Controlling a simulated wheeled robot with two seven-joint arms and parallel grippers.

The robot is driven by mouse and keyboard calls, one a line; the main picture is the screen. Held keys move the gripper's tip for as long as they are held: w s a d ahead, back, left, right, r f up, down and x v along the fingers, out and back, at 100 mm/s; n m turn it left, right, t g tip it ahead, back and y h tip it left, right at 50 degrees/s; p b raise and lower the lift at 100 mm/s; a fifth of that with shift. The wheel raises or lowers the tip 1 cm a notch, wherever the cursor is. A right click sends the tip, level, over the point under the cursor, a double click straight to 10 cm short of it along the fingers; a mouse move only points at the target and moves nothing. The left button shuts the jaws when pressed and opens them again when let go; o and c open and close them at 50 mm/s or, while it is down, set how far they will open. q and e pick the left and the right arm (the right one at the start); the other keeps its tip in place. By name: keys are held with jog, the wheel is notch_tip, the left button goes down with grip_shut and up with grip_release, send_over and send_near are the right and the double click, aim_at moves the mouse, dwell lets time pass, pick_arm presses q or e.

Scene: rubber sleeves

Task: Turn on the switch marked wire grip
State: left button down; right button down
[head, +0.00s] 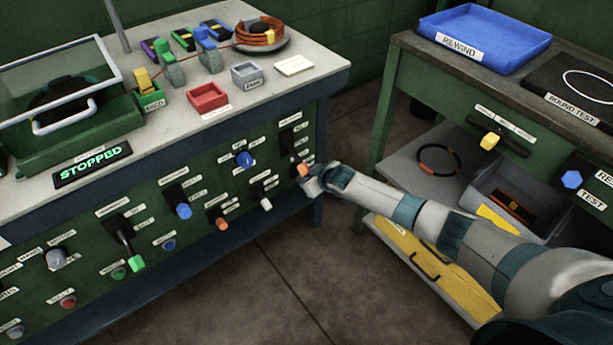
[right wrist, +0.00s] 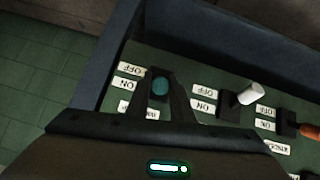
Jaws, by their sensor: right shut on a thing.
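A lever switch with an orange tip (head: 302,169) is at the right end of the green control panel, below a black plate (head: 289,138). My right gripper (head: 309,181) is shut on this lever, at its handle. In the right wrist view the fingers (right wrist: 162,98) enclose a dark teal round part, and OFF and ON labels (right wrist: 128,70) show beside them. The lever's exact angle is partly hidden by the gripper. The switch names are too small to read, so I cannot tell which is marked wire grip. My left gripper is not in view.
A white-tipped switch (head: 266,204), an orange knob (head: 221,223) and a blue knob (head: 184,211) are left of my gripper. The bench top (head: 310,80) is above. A second bench (head: 432,85) stands to the right, with open floor (head: 290,270) between.

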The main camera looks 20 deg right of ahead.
jog(key=shift+r, duration=0.1)
jog(key=c, duration=1.6)
grip_release()
jog(key=shift+o, duration=0.2)
jog(key=shift+s, duration=0.1)
